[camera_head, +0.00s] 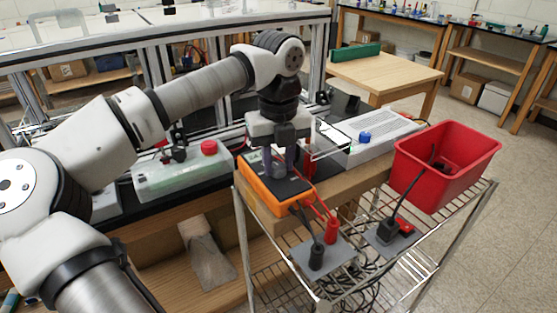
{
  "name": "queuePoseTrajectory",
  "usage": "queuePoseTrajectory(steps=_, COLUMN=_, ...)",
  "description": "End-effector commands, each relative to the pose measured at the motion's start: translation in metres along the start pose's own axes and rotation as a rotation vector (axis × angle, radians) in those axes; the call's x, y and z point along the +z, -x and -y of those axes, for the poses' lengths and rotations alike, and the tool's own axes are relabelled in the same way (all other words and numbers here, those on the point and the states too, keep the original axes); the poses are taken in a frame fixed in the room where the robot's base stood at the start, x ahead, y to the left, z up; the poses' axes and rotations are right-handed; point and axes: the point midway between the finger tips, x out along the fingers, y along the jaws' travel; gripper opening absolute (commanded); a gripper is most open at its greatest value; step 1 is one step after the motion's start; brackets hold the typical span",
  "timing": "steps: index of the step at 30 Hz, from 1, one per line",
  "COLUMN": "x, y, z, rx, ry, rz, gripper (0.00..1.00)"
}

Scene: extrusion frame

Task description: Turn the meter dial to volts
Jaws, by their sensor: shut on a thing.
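The meter (264,195) is an orange-edged box with a dark face. It lies on the wooden bench at the centre of the head view, near the front edge. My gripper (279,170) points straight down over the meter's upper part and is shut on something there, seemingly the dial. The dial itself is hidden behind the fingers, so its setting cannot be read. A black lead and a red lead run from the meter's near end to a black plug (316,256) and a red plug (331,230) on a grey plate.
A red bin (447,160) stands at the right on a wire cart (375,288). A clear box with a red button (208,147) lies left of the meter. A white unit with a blue knob (365,136) is to its right. Metal extrusion bars run behind.

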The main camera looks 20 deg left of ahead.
Motion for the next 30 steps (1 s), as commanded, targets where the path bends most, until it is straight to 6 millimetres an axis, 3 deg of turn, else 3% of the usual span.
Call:
queuePoseTrajectory(steps=10, x=0.0, y=0.0, z=0.0, rx=-0.001, ry=-0.001, rz=0.0, gripper=0.07)
queuePoseTrajectory(steps=11, x=0.0, y=0.0, z=0.0, rx=-0.001, ry=-0.001, rz=0.0, gripper=0.34)
queuePoseTrajectory(steps=15, x=0.0, y=0.0, z=0.0, rx=-0.001, ry=-0.001, rz=0.0, gripper=0.52)
queuePoseTrajectory(steps=25, x=0.0, y=0.002, z=0.0, rx=0.0, ry=-0.001, rz=0.0, gripper=0.52)
queuePoseTrajectory(steps=30, x=0.0, y=0.015, z=0.0, rx=-0.001, ry=-0.001, rz=0.001, gripper=0.52)
